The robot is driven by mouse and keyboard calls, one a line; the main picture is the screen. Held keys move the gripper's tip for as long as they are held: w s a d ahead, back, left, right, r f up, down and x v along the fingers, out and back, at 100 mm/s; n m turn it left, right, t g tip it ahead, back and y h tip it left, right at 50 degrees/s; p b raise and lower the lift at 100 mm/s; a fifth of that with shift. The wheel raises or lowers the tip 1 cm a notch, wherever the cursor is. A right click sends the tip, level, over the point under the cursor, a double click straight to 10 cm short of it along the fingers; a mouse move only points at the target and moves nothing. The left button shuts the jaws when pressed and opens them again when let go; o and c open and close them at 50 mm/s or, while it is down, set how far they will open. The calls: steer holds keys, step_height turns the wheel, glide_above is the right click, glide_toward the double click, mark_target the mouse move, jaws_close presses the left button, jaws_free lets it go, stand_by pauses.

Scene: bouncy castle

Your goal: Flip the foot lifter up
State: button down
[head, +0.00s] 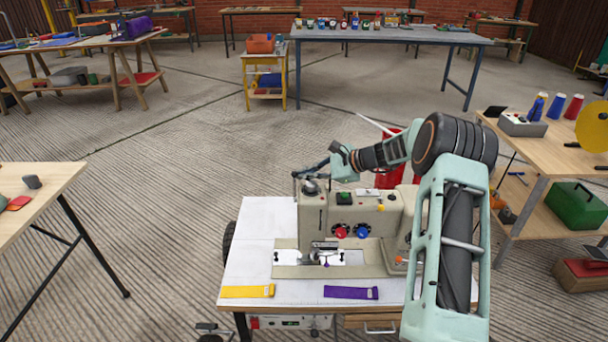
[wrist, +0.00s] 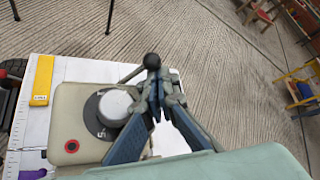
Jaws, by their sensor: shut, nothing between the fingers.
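A cream sewing machine (head: 375,212) stands on a white-topped table (head: 250,225). In the wrist view its head (wrist: 75,115) carries a round pale dial (wrist: 115,104). A lever with a black ball knob (wrist: 152,61), which looks like the foot lifter, sticks out beyond the head's back edge. My gripper (wrist: 157,82) is shut and empty, its fingertips right at the knob; I cannot tell whether they touch it. In the head view my gripper (head: 300,175) is above and behind the left end of the machine. The lever is not clear there.
A yellow strip (head: 248,291) and a purple strip (head: 351,292) lie at the table's front. A bench (head: 545,150) with cones and a box stands to the right, another table (head: 30,185) to the left.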

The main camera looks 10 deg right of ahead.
steer(key=v, duration=1.2)
